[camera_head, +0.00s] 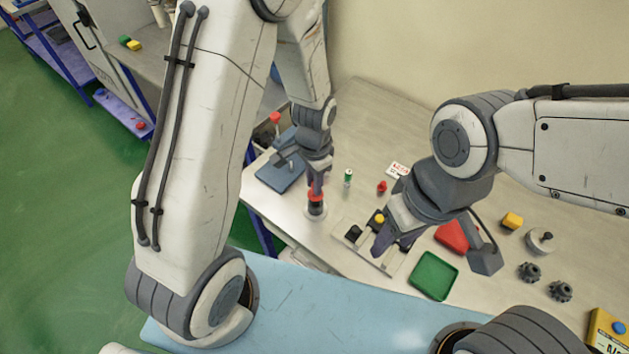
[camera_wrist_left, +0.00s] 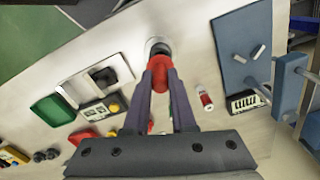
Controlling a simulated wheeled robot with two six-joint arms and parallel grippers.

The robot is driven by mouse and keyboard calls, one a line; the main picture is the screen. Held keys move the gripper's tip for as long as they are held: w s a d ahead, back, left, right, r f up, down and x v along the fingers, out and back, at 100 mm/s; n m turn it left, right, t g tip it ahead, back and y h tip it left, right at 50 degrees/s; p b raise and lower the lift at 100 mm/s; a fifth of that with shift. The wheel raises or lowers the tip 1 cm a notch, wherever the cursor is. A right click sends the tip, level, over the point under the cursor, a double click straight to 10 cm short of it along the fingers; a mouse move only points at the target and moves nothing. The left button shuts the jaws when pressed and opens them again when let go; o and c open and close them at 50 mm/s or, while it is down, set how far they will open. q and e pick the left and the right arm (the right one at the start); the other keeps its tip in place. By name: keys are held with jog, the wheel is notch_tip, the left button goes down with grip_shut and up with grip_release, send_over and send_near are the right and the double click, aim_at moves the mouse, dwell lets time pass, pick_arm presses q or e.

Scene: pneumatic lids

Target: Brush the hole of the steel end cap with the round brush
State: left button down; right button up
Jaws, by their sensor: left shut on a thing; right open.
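My left gripper (camera_head: 316,186) is shut on a red-handled tool (camera_head: 316,195), which looks like the round brush. It also shows between the fingers in the left wrist view (camera_wrist_left: 158,72). Its lower end meets a dark cylinder with a pale base (camera_head: 316,210) on the table; I cannot tell whether it sits inside it. My right gripper (camera_head: 382,246) is open and empty above the pale fixture (camera_head: 392,262), which carries a black part (camera_wrist_left: 104,75) and a yellow knob (camera_wrist_left: 114,108). I cannot surely pick out the steel end cap; a silver round piece (camera_head: 540,240) lies at the right.
A green tray (camera_head: 434,276) and a red tray (camera_head: 452,236) lie right of the fixture. A blue plate (camera_head: 279,175) is left.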

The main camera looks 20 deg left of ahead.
pick_arm(q)
jog(key=shift+r+p, duration=0.65)
jog(key=shift+r, duration=0.3)
jog(key=shift+f+b, duration=0.85)
jog(key=shift+f, duration=0.25)
jog(key=shift+r+p, duration=3.25)
jog(key=shift+r, duration=0.35)
